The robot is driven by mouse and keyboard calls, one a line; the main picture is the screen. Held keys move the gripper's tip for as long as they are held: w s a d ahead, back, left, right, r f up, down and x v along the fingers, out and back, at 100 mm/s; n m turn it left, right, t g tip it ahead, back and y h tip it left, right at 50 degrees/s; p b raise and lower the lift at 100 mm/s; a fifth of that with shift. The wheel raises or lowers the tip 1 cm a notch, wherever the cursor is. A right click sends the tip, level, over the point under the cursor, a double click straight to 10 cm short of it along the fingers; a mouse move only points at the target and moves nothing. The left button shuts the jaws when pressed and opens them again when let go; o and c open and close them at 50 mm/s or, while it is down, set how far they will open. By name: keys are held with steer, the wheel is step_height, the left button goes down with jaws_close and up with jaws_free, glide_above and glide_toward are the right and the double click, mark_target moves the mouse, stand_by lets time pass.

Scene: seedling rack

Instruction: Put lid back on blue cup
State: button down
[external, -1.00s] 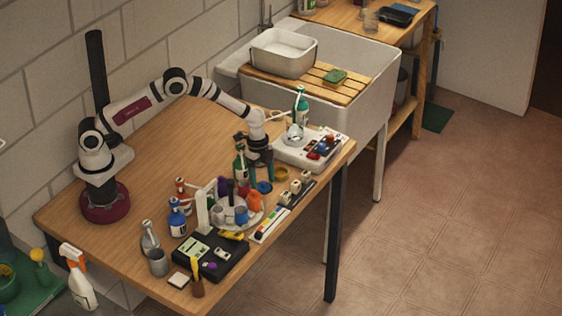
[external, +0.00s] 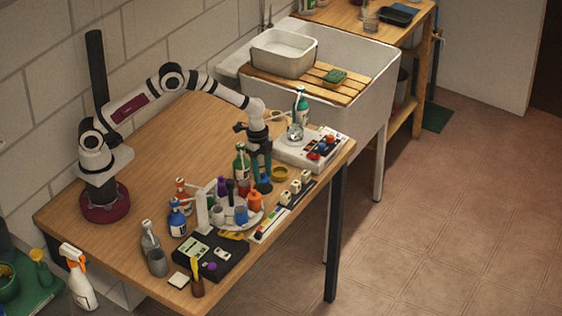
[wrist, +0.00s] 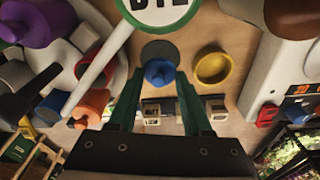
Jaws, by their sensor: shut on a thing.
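The blue lid (external: 264,186) is on the bare wood near the table's front edge, right of the round white holder. It also shows in the wrist view (wrist: 159,73), its blue knob between my green fingertips. My gripper (external: 261,178) points down over it and is shut on it. I cannot tell whether the lid is clear of the table. The blue cup (external: 241,215) stands in the round white holder, to the lower left of my gripper in the external view.
An orange container (external: 255,202) and a purple one (external: 222,187) stand in the white holder (external: 224,227). A green bottle (external: 241,168) is close left of my gripper. A yellow ring-shaped dish (external: 279,174) is close right. A white device (external: 310,150) sits farther right.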

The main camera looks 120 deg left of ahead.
mark_target(263, 174)
step_height(263, 174, up, 6)
steer(key=shift+w+d+r, duration=0.1)
steer(key=shift+d, duration=0.05)
steer(key=shift+w+d+r+m, duration=0.15)
steer(key=shift+w+d+r, duration=0.05)
steer(key=shift+d, duration=0.2)
steer(key=shift+w+d+r+m, duration=0.15)
steer(key=shift+d, duration=0.2)
steer(key=w+d+r+m+h, duration=0.1)
steer(key=w+d+m, duration=0.15)
steer(key=d, duration=0.55)
steer(key=w+d+r+m, duration=0.1)
steer(key=d+r+m, duration=0.15)
steer(key=d, duration=0.55)
steer(key=shift+s+f, duration=0.1)
steer(key=shift+f, duration=3.45)
steer(key=shift+a, duration=0.25)
